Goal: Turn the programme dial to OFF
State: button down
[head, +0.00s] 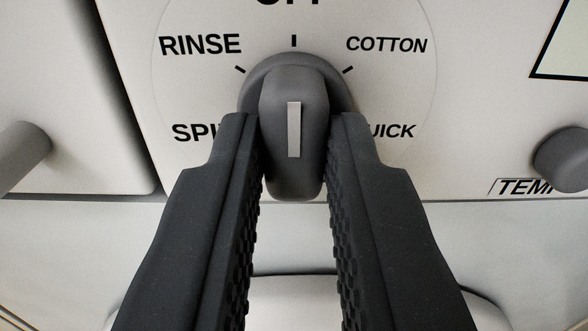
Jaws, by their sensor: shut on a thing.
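The programme dial (294,180) is a grey round knob with a raised grip bar and a light pointer line. It sits on the white panel in the head view. The pointer line stands upright, in line with the tick under the OFF label (290,3), which is partly cut off at the top edge. RINSE (200,45) and COTTON (387,45) are printed to either side. Two lower labels are partly hidden by my fingers. My gripper (294,125) is shut on the dial's grip bar, one dark ridged finger on each side.
A smaller grey knob (566,160) with a partly hidden TEMP label is at the right. A dark-edged display (565,45) is at the upper right. A grey rounded handle or knob (20,155) sticks out at the left. A panel edge runs below the dial.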

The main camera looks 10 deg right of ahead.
jog(key=c, duration=1.4)
grip_release()
jog(key=shift+o, duration=0.2)
jog(key=v, duration=1.3)
jog(key=shift+s+a+p, duration=0.2)
jog(key=shift+s+p, duration=0.15)
jog(key=shift+p, duration=0.1)
